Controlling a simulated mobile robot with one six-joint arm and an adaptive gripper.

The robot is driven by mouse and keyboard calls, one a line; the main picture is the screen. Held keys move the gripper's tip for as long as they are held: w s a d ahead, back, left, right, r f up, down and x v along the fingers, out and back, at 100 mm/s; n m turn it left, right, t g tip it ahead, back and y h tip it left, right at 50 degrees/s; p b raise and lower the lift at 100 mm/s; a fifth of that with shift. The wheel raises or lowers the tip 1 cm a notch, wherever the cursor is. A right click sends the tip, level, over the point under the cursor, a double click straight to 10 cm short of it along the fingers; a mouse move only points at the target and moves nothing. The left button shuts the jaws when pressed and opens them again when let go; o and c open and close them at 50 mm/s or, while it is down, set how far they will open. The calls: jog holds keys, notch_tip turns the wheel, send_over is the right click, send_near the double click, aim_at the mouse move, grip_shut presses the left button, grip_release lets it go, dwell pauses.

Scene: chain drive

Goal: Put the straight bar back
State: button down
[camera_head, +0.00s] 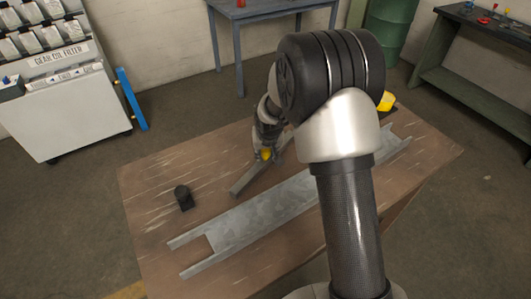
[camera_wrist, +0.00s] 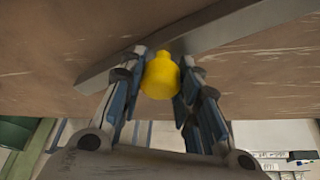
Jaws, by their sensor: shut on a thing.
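The straight bar (camera_head: 248,178) is long, grey and flat-sided. It lies at or just above the wooden table, slanting up to the right, and its far part is hidden behind my arm. In the wrist view the bar (camera_wrist: 225,27) crosses behind the fingertips. A yellow rounded knob (camera_wrist: 160,75) sits between my gripper's fingers (camera_wrist: 161,78), against the bar; I cannot tell whether it is fixed to it. My gripper (camera_head: 265,152) points down at the bar and is shut on the knob.
A grey metal channel (camera_head: 255,219) lies on the wooden table (camera_head: 150,180), parallel to the bar and nearer. A small black block (camera_head: 183,197) stands to the left. Another yellow object (camera_head: 386,101) is at the right rear. The table's left end is mostly clear.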

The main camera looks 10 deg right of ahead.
jog(key=shift+w+f, duration=0.1)
jog(key=c, duration=1.7)
grip_release()
jog(key=shift+f, duration=0.2)
jog(key=o, duration=0.5)
jog(key=shift+r, duration=0.1)
jog(key=s+d+f+p+v, duration=0.1)
jog(key=s+p+v, duration=0.2)
jog(key=v, duration=1.9)
jog(key=s+r, duration=0.3)
jog(key=s, duration=0.9)
jog(key=s+r+n, duration=0.1)
jog(key=s+r, duration=0.3)
jog(key=s, duration=0.9)
jog(key=shift+s+r, duration=0.2)
jog(key=shift+a, duration=0.1)
